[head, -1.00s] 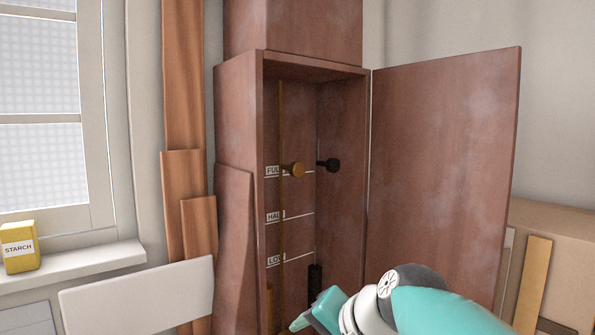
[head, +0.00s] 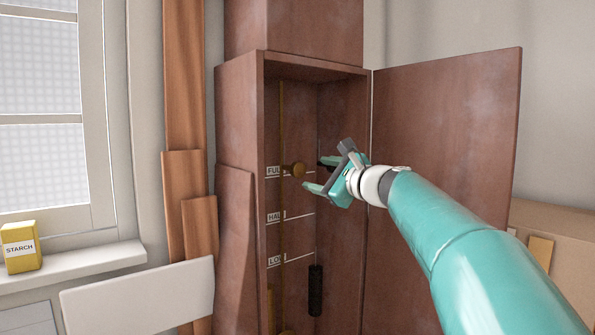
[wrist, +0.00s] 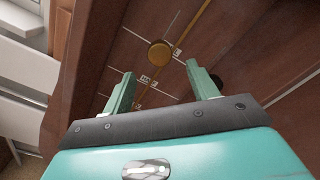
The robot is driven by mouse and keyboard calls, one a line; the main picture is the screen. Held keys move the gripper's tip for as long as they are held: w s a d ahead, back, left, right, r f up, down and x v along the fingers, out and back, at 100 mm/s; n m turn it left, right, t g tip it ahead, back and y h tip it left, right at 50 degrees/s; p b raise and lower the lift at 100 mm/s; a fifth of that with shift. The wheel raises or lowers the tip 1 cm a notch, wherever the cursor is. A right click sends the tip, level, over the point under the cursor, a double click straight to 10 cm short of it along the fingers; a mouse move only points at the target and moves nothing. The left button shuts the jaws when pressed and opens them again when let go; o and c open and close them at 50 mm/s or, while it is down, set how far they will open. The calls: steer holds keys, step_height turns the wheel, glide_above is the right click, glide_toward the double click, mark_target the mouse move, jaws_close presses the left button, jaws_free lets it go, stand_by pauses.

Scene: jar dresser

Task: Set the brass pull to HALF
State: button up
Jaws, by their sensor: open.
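The brass pull (head: 293,170) is a round knob on a thin vertical brass rod inside the tall open wooden cabinet. It stands level with the FULL label (head: 272,171). The HALF label (head: 275,217) and the LOW label (head: 275,261) are below it, each with a white line. My gripper (head: 314,172) is open and empty, just right of the pull and apart from it. In the wrist view the pull (wrist: 160,53) lies beyond the spread fingertips (wrist: 160,70), between them.
A black knob (head: 326,163) on the right is mostly hidden behind my gripper. A dark ribbed cylinder (head: 315,290) is lower down. The cabinet door (head: 440,120) stands open at right. Cabinet side walls border the space. A starch box (head: 21,247) sits on the windowsill.

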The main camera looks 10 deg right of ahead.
mark_target(300, 170)
steer(key=x, duration=0.8)
steer(key=shift+w+a, duration=0.2)
steer(key=shift+w, duration=0.15)
